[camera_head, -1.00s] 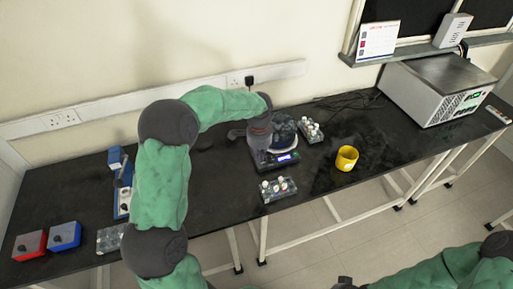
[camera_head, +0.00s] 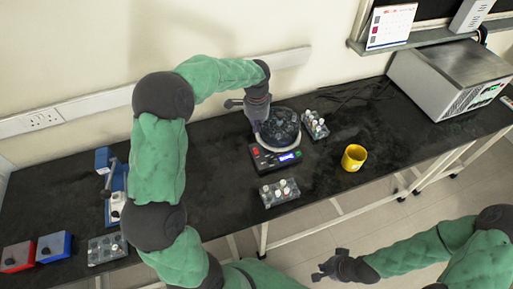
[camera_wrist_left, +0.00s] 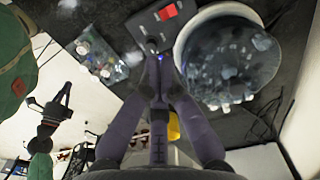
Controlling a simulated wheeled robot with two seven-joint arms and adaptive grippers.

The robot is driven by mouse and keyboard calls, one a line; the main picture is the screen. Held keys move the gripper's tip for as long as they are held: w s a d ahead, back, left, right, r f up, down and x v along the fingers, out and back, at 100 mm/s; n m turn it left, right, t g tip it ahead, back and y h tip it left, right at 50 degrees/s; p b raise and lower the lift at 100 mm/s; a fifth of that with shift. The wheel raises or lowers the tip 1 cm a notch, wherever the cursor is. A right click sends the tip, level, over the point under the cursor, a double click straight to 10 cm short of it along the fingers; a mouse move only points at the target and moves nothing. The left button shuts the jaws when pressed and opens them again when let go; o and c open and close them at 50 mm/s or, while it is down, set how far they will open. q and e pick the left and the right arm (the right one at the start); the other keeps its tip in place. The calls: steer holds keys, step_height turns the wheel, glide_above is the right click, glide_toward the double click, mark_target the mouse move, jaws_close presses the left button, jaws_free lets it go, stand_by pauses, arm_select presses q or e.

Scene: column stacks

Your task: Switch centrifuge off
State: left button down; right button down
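The centrifuge has a round bowl under a clear lid (camera_head: 281,127), also in the left wrist view (camera_wrist_left: 228,62). Its black control panel (camera_head: 272,160) carries a red switch (camera_head: 255,152), a lit blue display (camera_head: 287,156) and a small green spot. The red switch also shows in the left wrist view (camera_wrist_left: 167,13). My left gripper (camera_head: 257,118) is over the bowl's left edge, behind the red switch. In the wrist view its fingers (camera_wrist_left: 158,72) come together with nothing seen between them. My right gripper (camera_head: 322,268) is open and empty, out in front of the bench.
Tube racks stand in front (camera_head: 279,192) and to the right (camera_head: 315,124) of the centrifuge. A yellow mug (camera_head: 354,158) is near the front edge. A large metal machine (camera_head: 450,82) is at the right. Red (camera_head: 18,257) and blue (camera_head: 54,246) boxes stand at the left.

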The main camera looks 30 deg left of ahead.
mark_target(257, 154)
arm_select(q)
step_height(257, 154, down, 14)
steer(key=b, duration=0.3)
steer(key=shift+f+b, duration=0.1)
steer(key=shift+b, duration=0.2)
